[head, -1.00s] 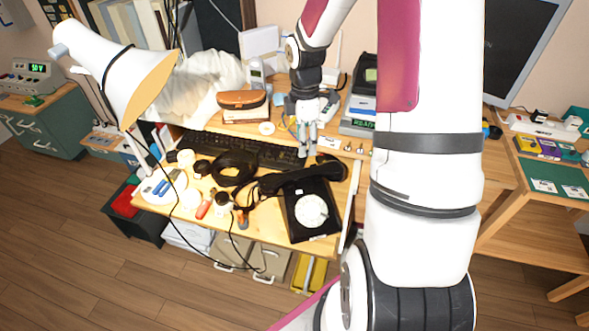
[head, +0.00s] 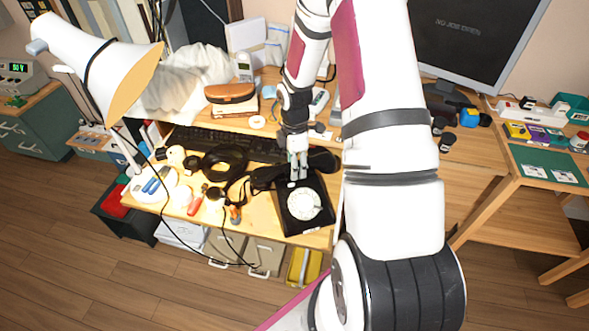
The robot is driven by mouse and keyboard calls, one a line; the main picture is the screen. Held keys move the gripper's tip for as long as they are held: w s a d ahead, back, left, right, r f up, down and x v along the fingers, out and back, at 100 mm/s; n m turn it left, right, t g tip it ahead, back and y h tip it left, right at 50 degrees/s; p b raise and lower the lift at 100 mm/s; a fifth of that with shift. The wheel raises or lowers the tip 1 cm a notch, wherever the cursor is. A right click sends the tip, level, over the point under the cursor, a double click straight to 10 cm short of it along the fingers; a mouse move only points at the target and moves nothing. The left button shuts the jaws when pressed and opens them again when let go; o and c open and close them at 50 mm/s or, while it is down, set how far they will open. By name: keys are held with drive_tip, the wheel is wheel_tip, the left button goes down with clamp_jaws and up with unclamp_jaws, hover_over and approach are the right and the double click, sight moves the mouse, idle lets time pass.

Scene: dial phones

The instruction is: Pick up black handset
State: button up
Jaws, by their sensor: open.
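The black handset (head: 266,178) lies across the top of the black dial phone (head: 290,222) on the desk. Its right end (head: 322,160) shows to the right of my gripper. My gripper (head: 297,177) points down over the middle of the handset and hides part of it. Its fingers are open; I cannot tell whether they touch the handset or stand around it. The phone's white dial shows just below the fingertips.
A black keyboard (head: 222,145) lies behind the phone. A coil of black cable (head: 225,163) and several small tools lie to its left. A white desk lamp (head: 100,65) stands at the left. A monitor (head: 475,45) is at the back right.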

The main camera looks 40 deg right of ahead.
drive_tip(key=shift+f, duration=0.8)
drive_tip(key=shift+c, duration=0.6)
